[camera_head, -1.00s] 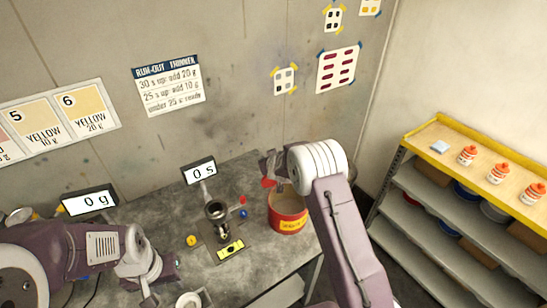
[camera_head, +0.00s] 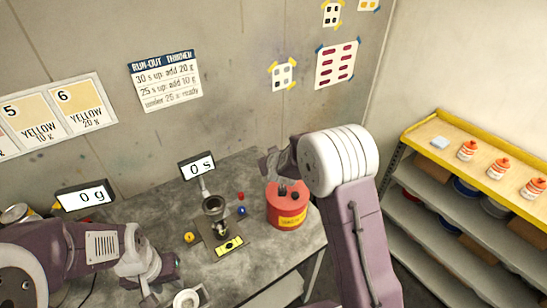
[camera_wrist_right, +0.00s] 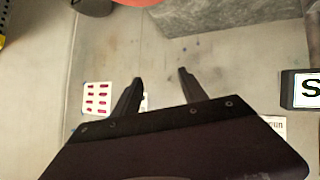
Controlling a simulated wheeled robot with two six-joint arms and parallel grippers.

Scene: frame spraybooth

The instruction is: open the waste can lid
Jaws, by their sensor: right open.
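The waste can (camera_head: 288,212) is a red can with a yellow label, standing near the right end of the grey bench in the head view. Its red lid (camera_head: 287,191) lies over the top and looks shut. Small dark parts show at the lid; I cannot tell whether they are fingertips. My right gripper (camera_head: 276,162) is just above and behind the can, partly hidden by its white wrist. In the right wrist view its two dark fingers (camera_wrist_right: 158,88) are apart and empty. My left gripper (camera_head: 160,282) is low over the bench at the left, its jaw gap unclear.
A cup on a stand (camera_head: 215,210) is left of the can, beside a timer display (camera_head: 197,166) and small coloured knobs. A scale display (camera_head: 85,197) is further left. A shelf rack (camera_head: 470,150) with orange-capped bottles stands at the right.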

